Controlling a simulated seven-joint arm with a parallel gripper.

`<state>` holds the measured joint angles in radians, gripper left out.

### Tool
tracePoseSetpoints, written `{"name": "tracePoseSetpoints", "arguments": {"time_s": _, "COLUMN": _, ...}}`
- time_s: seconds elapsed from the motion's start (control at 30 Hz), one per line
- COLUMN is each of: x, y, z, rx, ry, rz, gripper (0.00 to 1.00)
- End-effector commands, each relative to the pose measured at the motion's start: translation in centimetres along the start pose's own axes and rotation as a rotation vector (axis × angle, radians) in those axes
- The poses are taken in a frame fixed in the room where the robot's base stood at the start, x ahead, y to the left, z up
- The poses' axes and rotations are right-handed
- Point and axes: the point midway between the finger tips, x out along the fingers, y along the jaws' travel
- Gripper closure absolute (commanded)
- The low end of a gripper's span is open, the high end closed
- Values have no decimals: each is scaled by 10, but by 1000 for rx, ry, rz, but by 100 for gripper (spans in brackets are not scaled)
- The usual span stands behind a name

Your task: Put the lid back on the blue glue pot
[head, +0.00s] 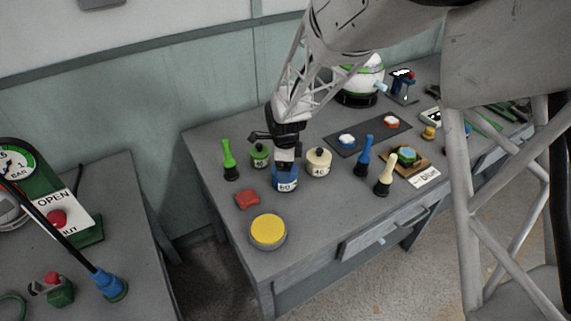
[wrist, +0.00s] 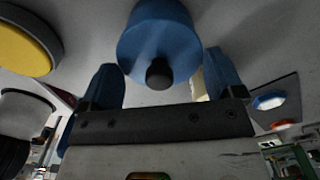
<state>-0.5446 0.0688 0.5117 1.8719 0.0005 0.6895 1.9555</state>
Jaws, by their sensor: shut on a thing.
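The blue glue pot (head: 286,184), labelled 60, stands upright on the grey table directly below my gripper (head: 285,165). In the wrist view a round blue lid (wrist: 140,45) with a black knob (wrist: 159,74) lies between the two blue fingers of my gripper (wrist: 163,78). The fingers appear shut on the lid's sides, with the knob facing the wrist camera. In the head view my gripper hides the top of the pot. I cannot tell whether the lid is seated on the pot or held just over it.
A green pot (head: 260,158) and a cream pot (head: 318,163) stand close behind and right. A green brush (head: 229,163), red block (head: 248,199) and yellow-topped tin (head: 268,231) are left and in front. A blue brush (head: 364,156) and cream brush (head: 386,176) stand right.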

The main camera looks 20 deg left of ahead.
Motion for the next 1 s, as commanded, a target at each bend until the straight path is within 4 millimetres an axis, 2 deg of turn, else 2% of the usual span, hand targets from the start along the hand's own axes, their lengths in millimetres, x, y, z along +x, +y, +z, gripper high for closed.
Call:
{"name": "tracePoseSetpoints", "arguments": {"time_s": 0.93, "x": 1, "y": 0, "z": 0, "rx": 0, "ry": 0, "rz": 0, "gripper": 35}}
{"name": "tracePoseSetpoints", "arguments": {"time_s": 0.97, "x": 1, "y": 0, "z": 0, "rx": 0, "ry": 0, "rz": 0, "gripper": 8}}
{"name": "tracePoseSetpoints", "arguments": {"time_s": 1.0, "x": 1, "y": 0, "z": 0, "rx": 0, "ry": 0, "rz": 0, "gripper": 2}}
